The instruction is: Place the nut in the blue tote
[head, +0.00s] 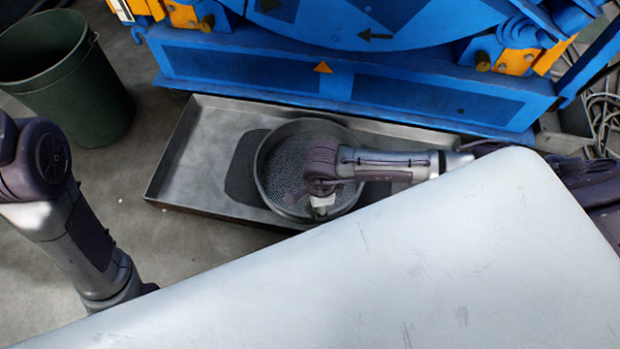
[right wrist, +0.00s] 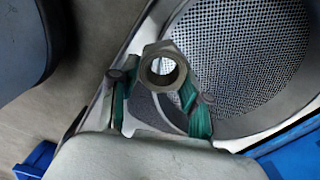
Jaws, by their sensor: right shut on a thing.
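The nut (right wrist: 162,68) is a grey metal ring with a round hole, seen close up in the right wrist view. My right gripper (right wrist: 160,100), with green finger pads, is shut on it. In the head view my right arm reaches in from the right, and its gripper (head: 322,205) is above the round mesh sieve (head: 283,165). The nut cannot be made out clearly there. My left arm comes in at the left edge, but its gripper is out of sight behind a pale surface. No blue tote can be clearly identified in either view.
The sieve stands in a shallow metal tray (head: 190,160) on the floor. A big blue machine (head: 250,72) with orange parts stands behind it. A dark green bin (head: 75,90) stands at the upper left. Floor between bin and tray is clear. Cables lie at the right.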

